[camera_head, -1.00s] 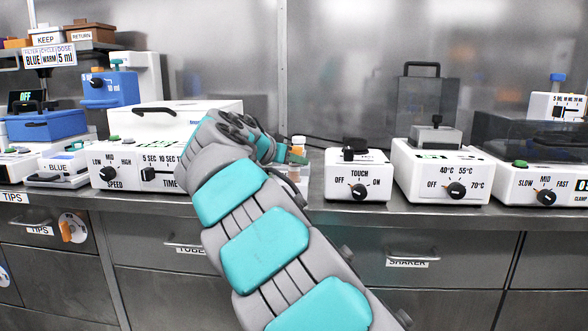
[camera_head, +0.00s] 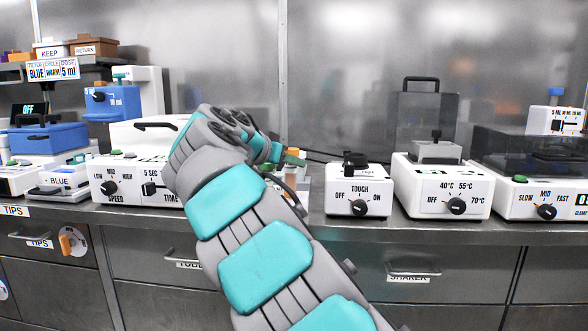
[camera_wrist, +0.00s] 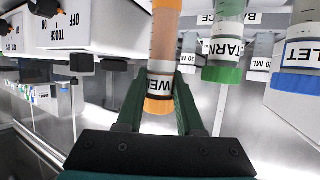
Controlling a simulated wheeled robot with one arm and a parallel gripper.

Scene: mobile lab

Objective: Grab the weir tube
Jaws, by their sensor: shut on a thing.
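The weir tube (camera_wrist: 162,45) is in the wrist view, with orange-brown contents, an orange cap (camera_wrist: 158,105) and a white label reading WEIR. The wrist picture looks turned over, with the cap toward the bottom. My gripper (camera_wrist: 160,88) is shut on this tube, its dark green fingers on both sides around the label and cap. In the head view my gripper (camera_head: 284,157) is at the bench, left of the TOUCH box, and my arm hides most of it and the tube.
A green-capped tube labelled TARN (camera_wrist: 226,45) and a blue-capped tube ending in LET (camera_wrist: 300,60) are close by. The TOUCH box (camera_head: 358,190) stands right of my gripper. A white device with SPEED and TIME knobs (camera_head: 128,180) is left, partly behind my arm.

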